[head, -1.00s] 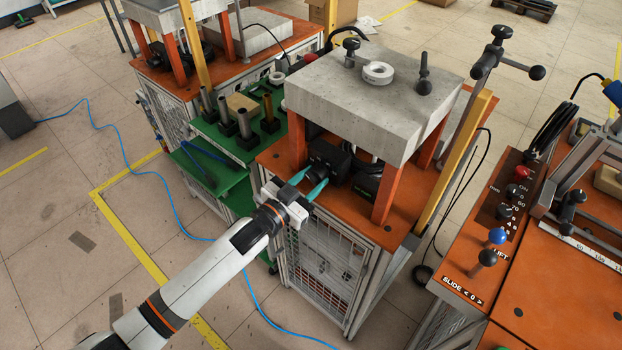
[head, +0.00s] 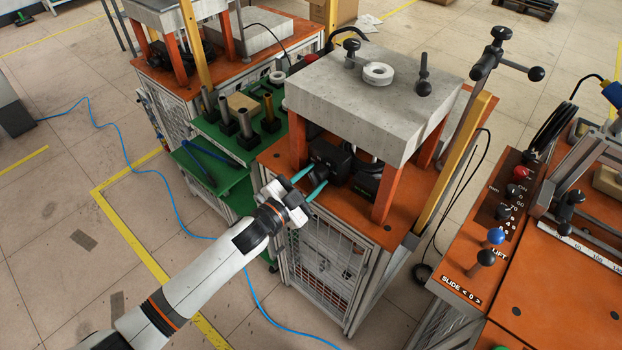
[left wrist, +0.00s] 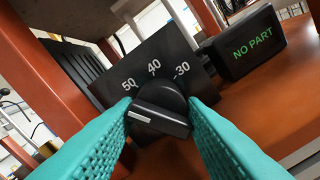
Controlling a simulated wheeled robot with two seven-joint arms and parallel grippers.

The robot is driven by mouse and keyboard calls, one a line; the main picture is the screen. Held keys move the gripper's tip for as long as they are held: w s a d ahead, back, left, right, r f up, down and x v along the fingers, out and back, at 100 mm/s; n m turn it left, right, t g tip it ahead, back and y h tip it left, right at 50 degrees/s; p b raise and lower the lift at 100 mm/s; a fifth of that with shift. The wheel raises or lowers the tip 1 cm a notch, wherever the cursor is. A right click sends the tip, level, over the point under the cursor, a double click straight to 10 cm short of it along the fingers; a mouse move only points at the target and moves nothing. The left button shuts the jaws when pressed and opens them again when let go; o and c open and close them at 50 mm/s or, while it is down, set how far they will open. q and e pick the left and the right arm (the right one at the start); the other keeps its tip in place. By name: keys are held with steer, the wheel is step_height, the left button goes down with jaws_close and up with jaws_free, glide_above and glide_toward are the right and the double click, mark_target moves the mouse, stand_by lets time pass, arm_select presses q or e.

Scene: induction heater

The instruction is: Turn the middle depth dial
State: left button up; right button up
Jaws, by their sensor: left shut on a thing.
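The middle depth dial (left wrist: 160,108) is a black round knob with a raised grip bar and a white mark. It sits on a black panel (left wrist: 150,62) printed 50, 40 and 30. The white mark points to the lower left, below the 50. My left gripper (left wrist: 162,118) has its teal fingers on both sides of the dial, closed on it. In the head view my left gripper (head: 308,184) is at the front of the middle station, at the small black dial box (head: 330,158). My right gripper is not in view.
A black display (left wrist: 246,45) reading NO PART stands right of the dial panel. Orange posts hold a thick grey slab (head: 375,90) above. A green shelf (head: 222,165) with metal cylinders is at the left, and a control console (head: 490,235) at the right.

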arm_select(q)
steer(key=o, duration=0.9)
steer(key=shift+o, duration=0.2)
steer(key=shift+f, duration=0.1)
